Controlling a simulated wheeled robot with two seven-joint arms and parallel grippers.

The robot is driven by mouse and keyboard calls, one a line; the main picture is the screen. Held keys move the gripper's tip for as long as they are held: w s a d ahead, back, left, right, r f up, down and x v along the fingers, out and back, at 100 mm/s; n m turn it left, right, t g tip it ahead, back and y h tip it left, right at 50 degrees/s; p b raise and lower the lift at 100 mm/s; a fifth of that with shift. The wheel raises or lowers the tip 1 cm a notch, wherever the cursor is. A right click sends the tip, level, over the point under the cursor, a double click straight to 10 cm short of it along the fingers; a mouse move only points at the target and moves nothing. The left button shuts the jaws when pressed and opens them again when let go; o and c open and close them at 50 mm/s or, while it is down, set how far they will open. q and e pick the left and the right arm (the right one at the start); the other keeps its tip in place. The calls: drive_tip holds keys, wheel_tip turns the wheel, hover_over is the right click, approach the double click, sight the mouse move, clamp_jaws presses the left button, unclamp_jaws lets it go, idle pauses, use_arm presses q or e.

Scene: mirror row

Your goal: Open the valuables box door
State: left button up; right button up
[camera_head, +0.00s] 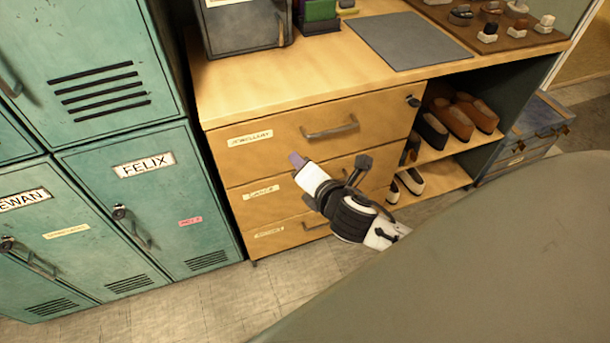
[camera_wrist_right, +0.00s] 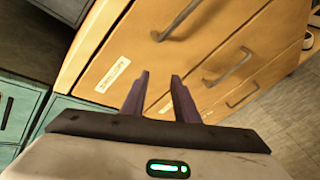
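A dark grey metal box (camera_head: 243,28) stands on the wooden cabinet top at the upper edge of the head view. Its top is cut off and its label is only partly in frame, so I cannot confirm it is the valuables box. Its visible front looks closed, with a handle on the right side. My right gripper (camera_head: 297,161) is in front of the drawers, below and apart from the box. In the right wrist view its two purple fingers (camera_wrist_right: 159,78) are apart with nothing between them. My left gripper is not in view.
The wooden drawers (camera_head: 290,130) have protruding bar handles and are shut. Green lockers (camera_head: 150,200) stand at the left. A grey mat (camera_head: 408,40) lies on the cabinet top. Shoes (camera_head: 452,120) fill the open shelves, and a blue chest (camera_head: 525,132) stands at the right.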

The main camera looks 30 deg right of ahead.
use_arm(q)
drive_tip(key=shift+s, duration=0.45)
use_arm(e)
drive_tip(key=shift+s+a+f+m+g+y, duration=0.25)
drive_tip(key=shift+s+a+f+m, duration=0.25)
drive_tip(key=shift+s+f, duration=0.2)
drive_tip(key=shift+s+a+f+m+g+y, duration=0.25)
drive_tip(key=shift+s+a+f+m, duration=0.15)
drive_tip(key=shift+s+f+m, duration=0.3)
drive_tip(key=shift+w, duration=0.15)
